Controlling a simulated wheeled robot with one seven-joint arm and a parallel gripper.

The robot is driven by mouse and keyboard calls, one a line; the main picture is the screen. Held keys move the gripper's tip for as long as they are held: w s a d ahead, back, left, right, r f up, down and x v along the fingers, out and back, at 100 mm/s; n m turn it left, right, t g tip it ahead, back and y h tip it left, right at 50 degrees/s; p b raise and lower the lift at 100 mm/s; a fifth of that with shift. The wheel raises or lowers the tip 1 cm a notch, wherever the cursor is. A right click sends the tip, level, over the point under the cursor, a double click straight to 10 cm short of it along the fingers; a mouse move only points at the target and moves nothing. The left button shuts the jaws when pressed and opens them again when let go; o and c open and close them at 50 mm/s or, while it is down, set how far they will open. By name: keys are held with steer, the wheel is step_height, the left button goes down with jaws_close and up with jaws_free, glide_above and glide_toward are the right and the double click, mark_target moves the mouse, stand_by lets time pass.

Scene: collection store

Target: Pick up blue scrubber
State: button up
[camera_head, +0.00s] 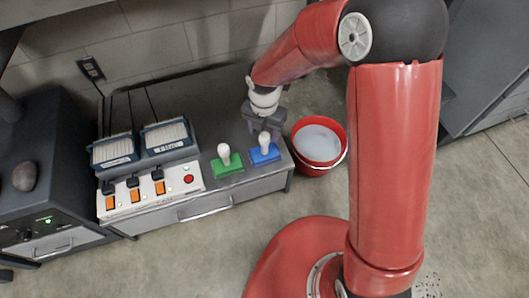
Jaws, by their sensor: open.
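The blue scrubber (265,154) has a flat blue base and an upright white knob handle. It stands near the right front corner of the grey bench top (200,92). A green scrubber (227,165) of the same shape stands to its left. My gripper (267,131) is open, pointing down just above and behind the blue scrubber's white handle. The fingers look close to the handle; whether they touch it I cannot tell. Nothing is seen held in the jaws.
A red bucket (319,167) of pale liquid stands on the floor right of the bench. A white control panel (150,193) with orange switches and a red button lies left of the scrubbers, with two filter-like boxes (166,136) behind. A dark stone (25,177) sits far left.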

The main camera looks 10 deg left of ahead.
mark_target(265, 134)
step_height(265, 134, down, 5)
steer(key=shift+w+r+b, duration=0.1)
steer(key=shift+r+b, duration=0.1)
steer(key=shift+b, duration=0.1)
jaws_close()
